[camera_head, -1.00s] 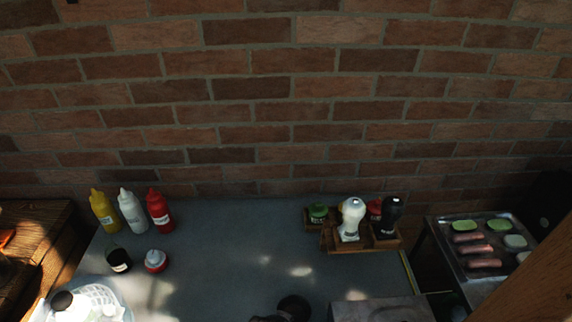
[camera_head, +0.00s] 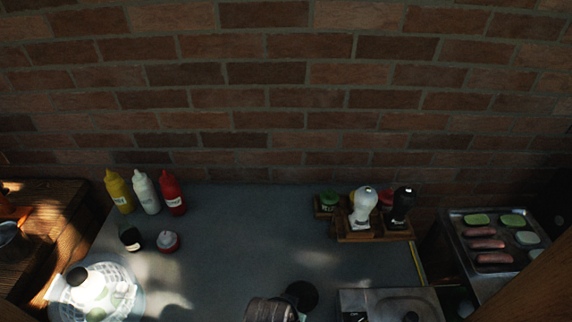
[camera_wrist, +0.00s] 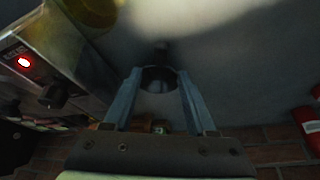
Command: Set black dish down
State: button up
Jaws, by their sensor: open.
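The black dish (camera_head: 302,295) is a small dark round shape near the front middle of the grey table in the head view. In the wrist view a dark round dish (camera_wrist: 158,80) shows between the fingertips. My gripper (camera_wrist: 160,74) is open, with one blue-grey finger on each side of the dish. I cannot tell whether either finger touches it, or whether it rests fully on the table. The fingers are not clear in the head view.
A metal appliance (camera_head: 390,303) with a knob and red light (camera_wrist: 24,62) stands close by. A wooden caddy (camera_head: 372,236) holds bottles at the back right. Squeeze bottles (camera_head: 146,192) stand at the back left, a white basket (camera_head: 120,285) front left. The table middle (camera_head: 250,235) is clear.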

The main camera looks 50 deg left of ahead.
jog(key=v, duration=0.6)
jog(key=shift+r, duration=0.35)
jog(key=shift+s+d, duration=0.1)
jog(key=w+d+r+m+t+y, duration=0.15)
jog(key=w+r+t, duration=0.35)
jog(key=r, duration=0.5)
jog(key=w+d+r+t, duration=0.2)
jog(key=w+r, duration=0.6)
jog(key=r, duration=0.2)
jog(key=w+d+r+m+t+y, duration=0.15)
jog(key=w+r+t, duration=0.35)
jog(key=r, duration=0.5)
jog(key=w+d+r+t+h, duration=0.15)
jog(key=d+r+t, duration=0.4)
jog(key=r, duration=0.85)
jog(key=s+d+r+t+h, duration=0.1)
jog(key=s+d+r+t, duration=0.1)
jog(key=r, duration=0.4)
jog(key=s+d+r+m+t+h, duration=0.1)
jog(key=s+d+r+t, duration=0.1)
jog(key=s+d+r, duration=0.3)
jog(key=s+d+r+m+t+h, duration=0.1)
jog(key=s+d+r+t+h, duration=0.1)
jog(key=r, duration=0.6)
jog(key=shift+s+d, duration=0.8)
jog(key=shift+d, duration=0.3)
